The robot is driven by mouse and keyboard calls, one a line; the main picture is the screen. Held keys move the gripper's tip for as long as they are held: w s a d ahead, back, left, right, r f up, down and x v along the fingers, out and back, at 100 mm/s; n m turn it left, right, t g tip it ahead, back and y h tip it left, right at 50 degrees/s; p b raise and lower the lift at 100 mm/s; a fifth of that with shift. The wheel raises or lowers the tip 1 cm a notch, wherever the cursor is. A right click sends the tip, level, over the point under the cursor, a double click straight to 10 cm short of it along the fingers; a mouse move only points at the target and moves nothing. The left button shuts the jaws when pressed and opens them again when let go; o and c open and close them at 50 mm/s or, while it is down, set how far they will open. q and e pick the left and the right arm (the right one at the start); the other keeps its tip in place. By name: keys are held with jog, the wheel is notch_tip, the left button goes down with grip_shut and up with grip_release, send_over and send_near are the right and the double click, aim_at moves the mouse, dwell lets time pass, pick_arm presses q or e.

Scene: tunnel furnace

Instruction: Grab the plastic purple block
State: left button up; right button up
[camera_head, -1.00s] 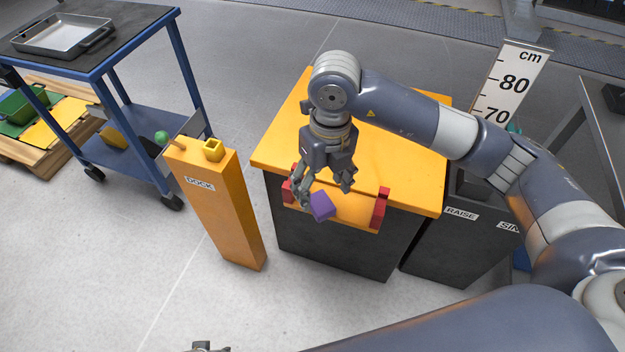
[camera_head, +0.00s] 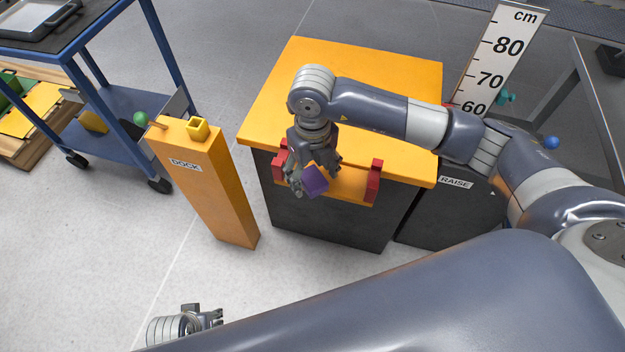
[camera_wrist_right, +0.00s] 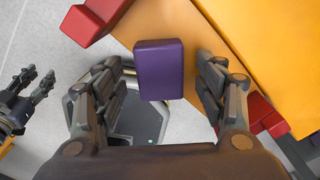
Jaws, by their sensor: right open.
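The purple block (camera_head: 314,180) is at the front of the orange-topped cabinet, by a small orange ledge with red end pieces. In the right wrist view the block (camera_wrist_right: 159,68) lies between the fingers, with a gap on each side. My right gripper (camera_head: 316,182) is open around it, pointing down; its fingers also show in the right wrist view (camera_wrist_right: 165,80). I cannot tell whether the block rests fully on the ledge. My left gripper (camera_head: 215,318) is low at the bottom left, away from the block; its fingers are apart in the right wrist view (camera_wrist_right: 32,84).
The cabinet's orange top (camera_head: 370,80) is clear apart from my arm above it. Red end pieces (camera_head: 374,182) flank the ledge closely. An orange DOCK post (camera_head: 205,190) stands left, a blue cart (camera_head: 110,125) beyond it. A dark RAISE box (camera_head: 450,215) stands right.

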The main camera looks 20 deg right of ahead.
jog(key=shift+f, duration=0.2)
jog(key=c, duration=1.2)
jog(key=shift+r, duration=0.1)
